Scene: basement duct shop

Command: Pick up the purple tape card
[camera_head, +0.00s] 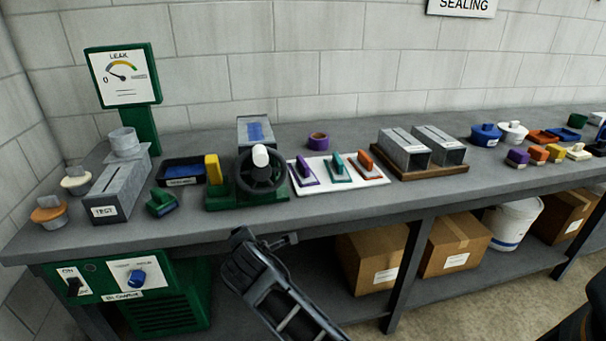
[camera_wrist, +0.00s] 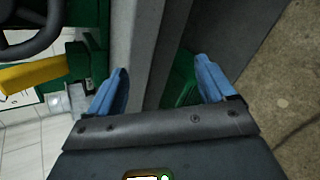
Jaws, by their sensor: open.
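A purple card with a raised purple grip (camera_head: 303,171) lies at the left end of a white board (camera_head: 340,187) on the bench. A teal one (camera_head: 339,169) and an orange-red one (camera_head: 369,165) sit beside it on the same board. A purple roll (camera_head: 318,141) lies behind the board. My gripper (camera_head: 268,240) is in front of the bench edge, below and left of the purple card, apart from it. In the wrist view its two blue fingers (camera_wrist: 162,88) are spread with nothing held between them. The purple card is not visible in the wrist view.
A green machine with a black handwheel (camera_head: 260,172) and yellow handle (camera_head: 213,169) stands left of the board. Two metal duct pieces on a wooden tray (camera_head: 420,170) stand to its right. The bench edge (camera_head: 350,212) lies above my gripper; cardboard boxes (camera_head: 376,262) sit below.

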